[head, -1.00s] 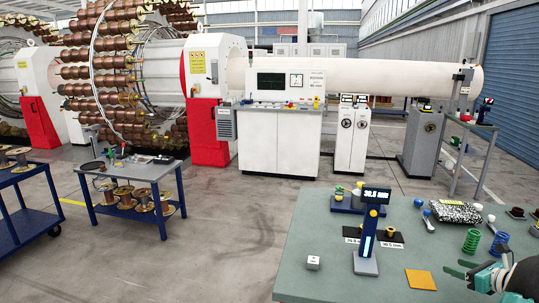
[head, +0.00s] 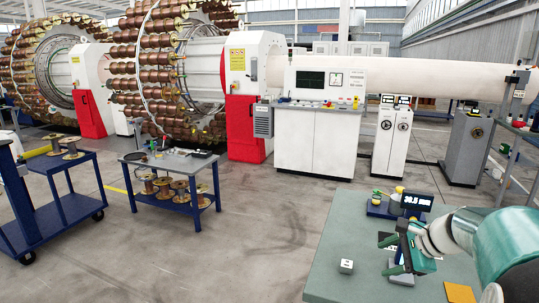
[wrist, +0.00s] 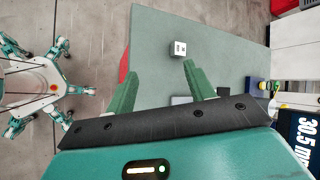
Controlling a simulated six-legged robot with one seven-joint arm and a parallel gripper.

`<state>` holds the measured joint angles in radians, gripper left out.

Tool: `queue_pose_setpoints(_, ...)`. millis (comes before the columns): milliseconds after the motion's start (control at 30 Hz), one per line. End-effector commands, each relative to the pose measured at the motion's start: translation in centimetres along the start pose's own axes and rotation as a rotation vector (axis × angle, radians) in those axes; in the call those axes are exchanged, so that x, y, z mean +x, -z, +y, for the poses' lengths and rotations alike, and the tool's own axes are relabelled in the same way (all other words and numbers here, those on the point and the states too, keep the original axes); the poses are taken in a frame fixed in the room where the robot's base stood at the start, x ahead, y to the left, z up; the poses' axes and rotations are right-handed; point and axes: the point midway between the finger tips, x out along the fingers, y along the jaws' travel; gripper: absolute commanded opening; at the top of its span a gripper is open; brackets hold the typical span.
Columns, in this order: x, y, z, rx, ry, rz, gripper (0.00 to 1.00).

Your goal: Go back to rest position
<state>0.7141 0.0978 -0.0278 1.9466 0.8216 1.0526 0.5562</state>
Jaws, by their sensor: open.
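My gripper (head: 397,256) is in the lower right of the head view, above the green table top (head: 345,225). Its two green fingers are spread, with nothing between them. In the wrist view my gripper (wrist: 160,69) is open and empty, its fingers reaching over the table top. A small white cube (head: 346,266) stands on the table to the left of the gripper, apart from it. The cube also shows in the wrist view (wrist: 177,47), beyond the fingertips. My arm hides much of the table's right side.
A gauge with a lit display (head: 418,201) stands partly behind my gripper. An orange square (head: 460,292) lies near the table's front. A blue cart with spools (head: 170,168), a white console (head: 318,135) and the spool carousel (head: 150,65) stand beyond. The floor between is clear.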

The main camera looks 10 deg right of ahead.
Motion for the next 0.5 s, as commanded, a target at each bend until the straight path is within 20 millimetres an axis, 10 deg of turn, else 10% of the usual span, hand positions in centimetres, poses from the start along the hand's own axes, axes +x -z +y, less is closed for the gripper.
queue_pose_setpoints(200, 0.0, -10.5, 4.7, -0.484, -0.151, 0.055, 0.54)
queue_pose_setpoints(500, -1.5, -18.9, 12.7, -1.156, -0.298, 0.130, 0.54)
